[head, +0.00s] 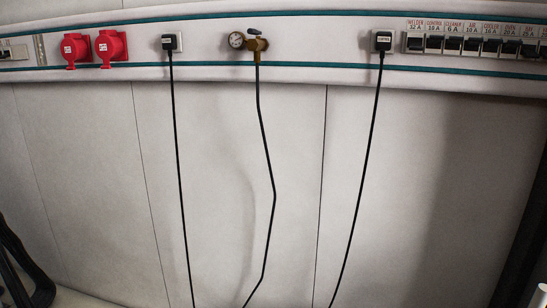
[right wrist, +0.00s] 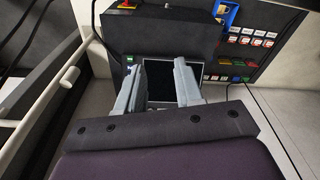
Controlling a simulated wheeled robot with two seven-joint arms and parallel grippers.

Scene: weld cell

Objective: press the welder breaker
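The welder breaker (head: 415,43) is the leftmost switch of the breaker row at the upper right of the head view, under a label reading WELDER 32 A. Its lever position is too small to tell. My right gripper (right wrist: 157,68) shows in the right wrist view with its two grey fingers apart and nothing between them. Beyond the fingers is a dark screen-like square (right wrist: 160,82), and no welder breaker can be made out there. Neither gripper shows in the head view.
More breakers (head: 475,45) sit right of the welder one. A black plug (head: 382,40) with a hanging cable is just left of it. A gauge valve (head: 254,42) and red sockets (head: 110,45) are farther left. A panel with coloured buttons (right wrist: 245,45) shows in the wrist view.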

